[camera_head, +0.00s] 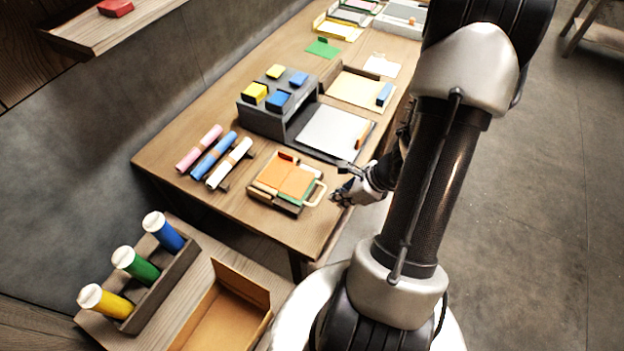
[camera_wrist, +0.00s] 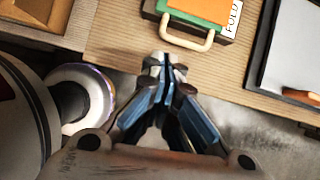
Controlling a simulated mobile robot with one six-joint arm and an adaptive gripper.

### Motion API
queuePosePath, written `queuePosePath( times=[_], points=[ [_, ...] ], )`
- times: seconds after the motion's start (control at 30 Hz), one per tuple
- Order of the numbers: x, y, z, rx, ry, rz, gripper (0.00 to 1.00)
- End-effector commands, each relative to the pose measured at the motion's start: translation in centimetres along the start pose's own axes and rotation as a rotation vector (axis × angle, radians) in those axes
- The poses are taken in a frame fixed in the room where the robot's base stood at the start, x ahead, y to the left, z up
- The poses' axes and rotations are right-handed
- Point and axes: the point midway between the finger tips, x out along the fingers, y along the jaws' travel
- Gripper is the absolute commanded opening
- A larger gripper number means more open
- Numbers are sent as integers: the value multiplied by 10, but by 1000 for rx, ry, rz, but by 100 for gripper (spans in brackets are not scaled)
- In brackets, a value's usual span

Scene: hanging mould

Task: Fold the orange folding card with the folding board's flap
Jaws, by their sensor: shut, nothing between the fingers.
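The orange folding card (camera_head: 288,179) lies flat on the folding board (camera_head: 289,208) near the front corner of the table. The flap's cream handle (camera_head: 316,194) sticks out at the board's right side. A green part shows beside the card. In the wrist view the orange card (camera_wrist: 201,10) is cut off at the top, and the handle (camera_wrist: 186,42) points toward my gripper. The board there bears the letters "FOLD". My gripper (camera_wrist: 164,60) is shut and empty, apart from the handle and just short of it. In the head view my gripper (camera_head: 341,184) is right of the board.
Rolled tubes (camera_head: 213,152) lie left of the board. A dark block holder (camera_head: 278,102) and a grey-white pad (camera_head: 333,132) stand behind it. A low bench with upright capped tubes (camera_head: 140,266) and an open box (camera_head: 222,318) is at the front left.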

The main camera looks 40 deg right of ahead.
Motion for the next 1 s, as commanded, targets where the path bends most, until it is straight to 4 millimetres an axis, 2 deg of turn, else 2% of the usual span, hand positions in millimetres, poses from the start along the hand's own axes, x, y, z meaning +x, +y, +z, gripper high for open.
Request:
queuePosePath(
  times=[0.03, 0.17, 0.6, 0.8, 1.0],
  points=[
    [1, -1, -8, 52, 2, -5, 0],
    [12, -2, -15, 98, 3, -11, 0],
    [87, -3, -16, 92, 3, -9, 0],
    [102, -4, -14, 92, 3, -11, 0],
    [103, -4, -14, 91, 2, -12, 0]
  ],
)
